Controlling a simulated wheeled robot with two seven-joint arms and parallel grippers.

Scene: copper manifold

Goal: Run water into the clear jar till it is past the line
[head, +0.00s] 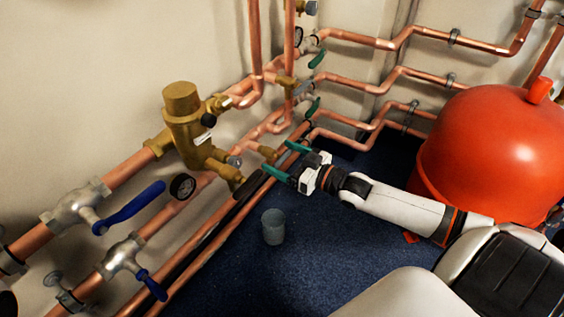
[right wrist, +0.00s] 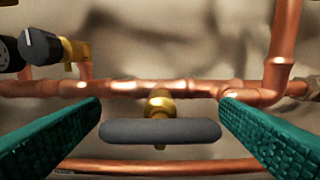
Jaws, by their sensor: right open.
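The clear jar (head: 273,227) looks grey and see-through and stands upright on the blue floor, below the pipes. I cannot make out a line or any water in it. A dark bar handle (head: 249,184) on a brass tap sits above and left of the jar. In the right wrist view the handle (right wrist: 160,131) lies level between my fingers, with clear space at both ends. My right gripper (head: 286,160) is open, its teal fingers pointing toward the pipes. My left gripper is not in view.
Copper pipes (head: 205,252) run along the wall. A brass valve body (head: 185,125) and two blue lever valves (head: 130,210) are at the left. A red tank (head: 490,145) stands at the right. Blue floor (head: 330,240) around the jar is clear.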

